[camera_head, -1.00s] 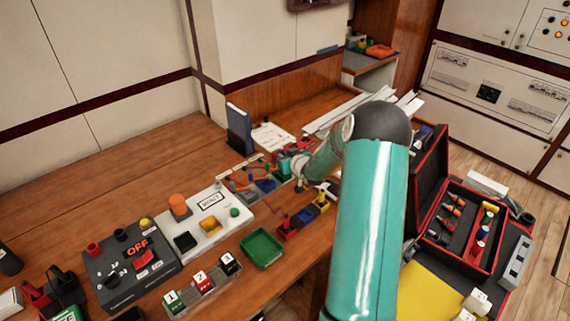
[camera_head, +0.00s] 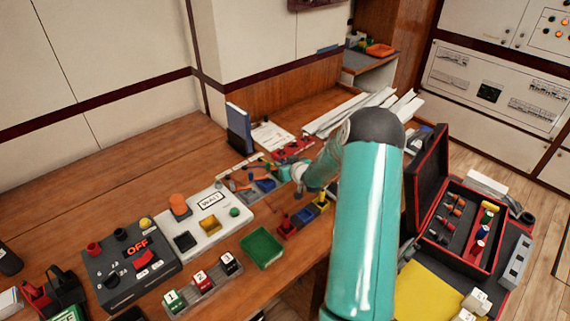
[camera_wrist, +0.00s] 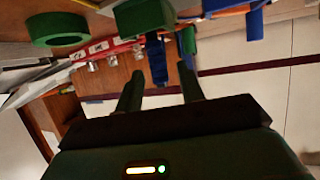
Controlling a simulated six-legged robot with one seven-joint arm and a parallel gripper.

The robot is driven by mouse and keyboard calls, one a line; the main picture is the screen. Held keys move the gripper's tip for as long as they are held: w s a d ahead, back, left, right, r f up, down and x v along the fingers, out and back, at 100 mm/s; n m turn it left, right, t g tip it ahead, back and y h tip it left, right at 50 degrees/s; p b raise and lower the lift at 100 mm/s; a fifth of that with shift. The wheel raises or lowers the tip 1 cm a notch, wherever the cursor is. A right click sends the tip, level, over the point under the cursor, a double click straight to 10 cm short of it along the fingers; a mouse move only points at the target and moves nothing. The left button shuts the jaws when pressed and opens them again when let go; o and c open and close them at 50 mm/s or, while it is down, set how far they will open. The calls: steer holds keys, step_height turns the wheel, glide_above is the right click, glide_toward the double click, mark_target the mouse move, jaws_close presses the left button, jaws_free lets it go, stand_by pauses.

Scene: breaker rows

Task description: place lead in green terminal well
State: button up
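My gripper (camera_wrist: 161,82) shows in the wrist view with its two dark green fingers apart. In the head view it is small and partly hidden by my arm, over the terminal board (camera_head: 240,172). A blue piece (camera_wrist: 156,58) hangs in the gap beyond the fingertips, and I see no finger closed on it. A green block (camera_wrist: 144,17), perhaps the green terminal well, sits just beyond that piece. A blue block (camera_wrist: 250,24) and an orange lead (camera_wrist: 225,12) lie to its right. I cannot tell which lead the task means.
A green ring (camera_wrist: 57,29) and a red strip (camera_wrist: 100,50) are left in the wrist view. In the head view, a green tray (camera_head: 262,247), a white panel (camera_head: 205,225) and a grey control box (camera_head: 130,265) stand nearer. An open toolbox (camera_head: 462,225) is at right.

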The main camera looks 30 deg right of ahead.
steer(key=v, duration=1.2)
steer(key=s+a+r+g+h, duration=0.1)
steer(key=s+a+r+g, duration=0.15)
steer(key=a+r, duration=0.5)
steer(key=s+a+r+g+h, duration=0.1)
steer(key=s+a+r+g, duration=0.15)
steer(key=a+r, duration=0.55)
steer(key=s+a+r+g+y, duration=0.1)
steer(key=s+a+r, duration=0.2)
steer(key=s+a, duration=0.4)
steer(key=s+a+r+n+g+y, duration=0.1)
steer(key=s+a+r, duration=0.3)
steer(key=s+a, duration=0.4)
steer(key=s+y, duration=0.1)
steer(key=s, duration=0.4)
steer(key=shift+s+a+g+y, duration=0.2)
steer(key=shift+g+y, duration=0.1)
steer(key=shift+g, duration=0.1)
steer(key=shift+s, duration=0.1)
